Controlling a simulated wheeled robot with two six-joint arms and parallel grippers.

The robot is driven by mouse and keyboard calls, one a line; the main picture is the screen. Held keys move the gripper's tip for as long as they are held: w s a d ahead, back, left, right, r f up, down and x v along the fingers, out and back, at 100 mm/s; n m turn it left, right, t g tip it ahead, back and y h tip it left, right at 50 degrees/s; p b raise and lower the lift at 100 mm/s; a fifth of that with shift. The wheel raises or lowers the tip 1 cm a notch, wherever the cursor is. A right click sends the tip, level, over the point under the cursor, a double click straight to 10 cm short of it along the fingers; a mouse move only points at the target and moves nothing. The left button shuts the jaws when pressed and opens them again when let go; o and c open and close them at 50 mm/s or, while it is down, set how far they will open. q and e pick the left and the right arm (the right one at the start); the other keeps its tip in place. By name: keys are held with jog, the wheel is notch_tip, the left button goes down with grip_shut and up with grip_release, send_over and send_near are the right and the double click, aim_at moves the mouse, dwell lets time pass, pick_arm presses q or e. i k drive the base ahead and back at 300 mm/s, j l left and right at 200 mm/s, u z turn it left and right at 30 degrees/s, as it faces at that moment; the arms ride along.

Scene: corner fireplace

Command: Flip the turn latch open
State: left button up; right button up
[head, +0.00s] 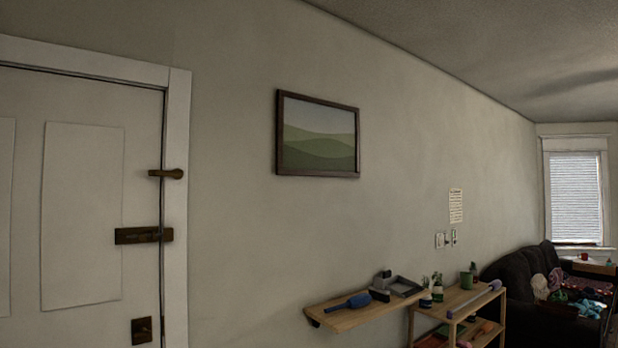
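The turn latch (168,173) is a small dark brass lever on the white door frame (178,120). It lies level, with its rounder end on the frame and its arm pointing left across the gap over the edge of the white door (82,215). The door looks closed. Neither of my grippers is in the head view, and nothing touches the latch.
Below the latch, a dark brass slide bolt (130,236) spans the door edge. A dark square plate (141,330) sits lower. A wooden wall shelf (345,318) with objects juts out right of the door. A wooden rack (462,300) and dark sofa (510,275) stand farther right.

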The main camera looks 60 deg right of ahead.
aim_at(170, 173)
jog(key=z, duration=1.2)
